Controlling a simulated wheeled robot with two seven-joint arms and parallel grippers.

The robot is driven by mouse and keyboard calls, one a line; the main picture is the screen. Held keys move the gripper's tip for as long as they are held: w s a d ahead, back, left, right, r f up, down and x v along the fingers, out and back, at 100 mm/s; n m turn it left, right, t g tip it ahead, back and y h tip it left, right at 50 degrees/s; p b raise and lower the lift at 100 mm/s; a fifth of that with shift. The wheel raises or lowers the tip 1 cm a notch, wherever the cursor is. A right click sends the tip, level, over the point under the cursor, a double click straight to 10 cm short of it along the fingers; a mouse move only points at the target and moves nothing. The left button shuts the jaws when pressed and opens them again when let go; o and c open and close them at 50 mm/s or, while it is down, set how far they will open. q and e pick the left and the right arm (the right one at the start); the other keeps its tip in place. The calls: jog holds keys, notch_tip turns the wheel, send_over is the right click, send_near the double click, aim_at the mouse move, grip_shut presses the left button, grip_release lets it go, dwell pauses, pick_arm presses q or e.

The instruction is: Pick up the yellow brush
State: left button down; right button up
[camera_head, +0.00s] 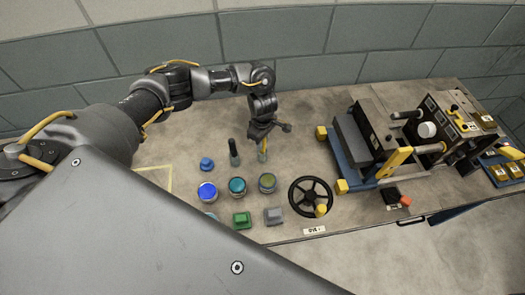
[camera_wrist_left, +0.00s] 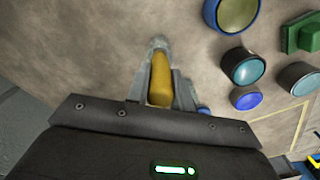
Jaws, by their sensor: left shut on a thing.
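The yellow brush (camera_wrist_left: 159,80) is between the two fingers of my left gripper (camera_wrist_left: 158,92) in the left wrist view. Its grey end shows beyond the fingertips. In the head view, the left gripper (camera_head: 263,138) points down at the table, and the yellow brush (camera_head: 264,153) shows as a thin upright strip below it. The gripper is shut on the brush. Whether the brush's lower end touches the table cannot be told. My right gripper is not in view.
A dark upright brush-like thing (camera_head: 234,153) stands close left. A black handwheel (camera_head: 311,196) and machine (camera_head: 375,135) stand right. A wall is behind.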

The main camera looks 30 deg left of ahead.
pick_arm(q)
jog(key=shift+r, duration=0.1)
jog(key=shift+r+b, duration=0.4)
jog(key=shift+r, duration=4.55)
